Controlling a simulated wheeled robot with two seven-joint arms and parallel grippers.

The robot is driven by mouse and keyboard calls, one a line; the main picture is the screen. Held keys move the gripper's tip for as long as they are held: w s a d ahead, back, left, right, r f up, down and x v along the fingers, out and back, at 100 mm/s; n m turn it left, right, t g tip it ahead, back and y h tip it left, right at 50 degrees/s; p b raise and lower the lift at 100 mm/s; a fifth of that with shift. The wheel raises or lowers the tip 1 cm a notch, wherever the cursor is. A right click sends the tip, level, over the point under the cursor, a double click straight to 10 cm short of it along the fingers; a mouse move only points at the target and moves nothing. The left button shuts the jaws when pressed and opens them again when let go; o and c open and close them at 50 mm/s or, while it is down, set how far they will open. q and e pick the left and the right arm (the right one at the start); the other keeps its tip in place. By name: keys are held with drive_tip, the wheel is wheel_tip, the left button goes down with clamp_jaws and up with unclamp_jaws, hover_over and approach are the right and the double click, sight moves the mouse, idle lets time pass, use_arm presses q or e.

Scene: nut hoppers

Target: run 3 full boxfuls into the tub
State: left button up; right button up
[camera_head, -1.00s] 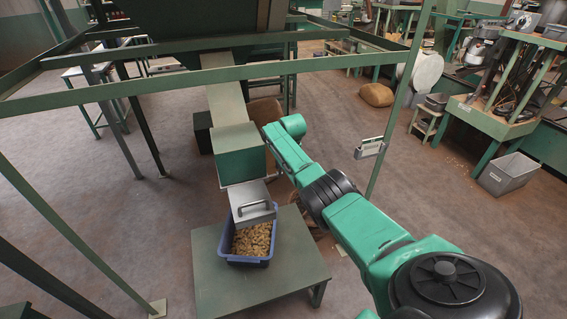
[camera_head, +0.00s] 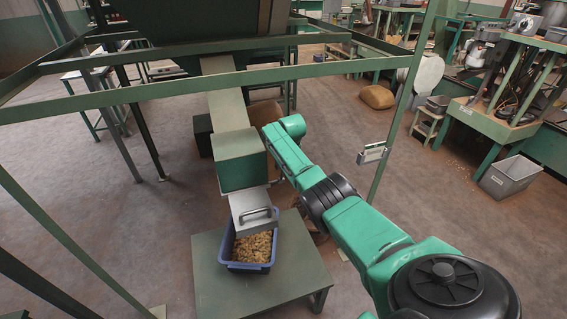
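A blue tub (camera_head: 249,266) stands on a low green table, with light brown nuts (camera_head: 253,247) in it. A grey metal slide plate with a handle (camera_head: 257,214) sits just above the tub's far end, at the mouth of a green box (camera_head: 241,171). A sloping chute (camera_head: 228,109) leads down to this box from the dark hopper (camera_head: 190,30). My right arm reaches in from the lower right, and its far end is beside the box on the right. Its gripper is hidden from this view. My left gripper is not in view.
The low green table (camera_head: 290,275) has bare room right of the tub. Green frame posts and a crossbar (camera_head: 330,67) surround the hopper. A small holder (camera_head: 372,153) hangs on the right post. Sacks and a grey bin (camera_head: 509,176) stand farther off.

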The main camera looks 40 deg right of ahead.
drive_tip(key=o, duration=0.3)
drive_tip(key=shift+w+f, duration=0.1)
drive_tip(key=shift+r+p, duration=0.3)
drive_tip(key=shift+r, duration=0.1)
drive_tip(key=p+v, duration=0.1)
drive_tip(key=v, duration=0.4)
drive_tip(key=shift+f, duration=0.1)
drive_tip(key=b+v, duration=0.1)
drive_tip(key=v, duration=0.8)
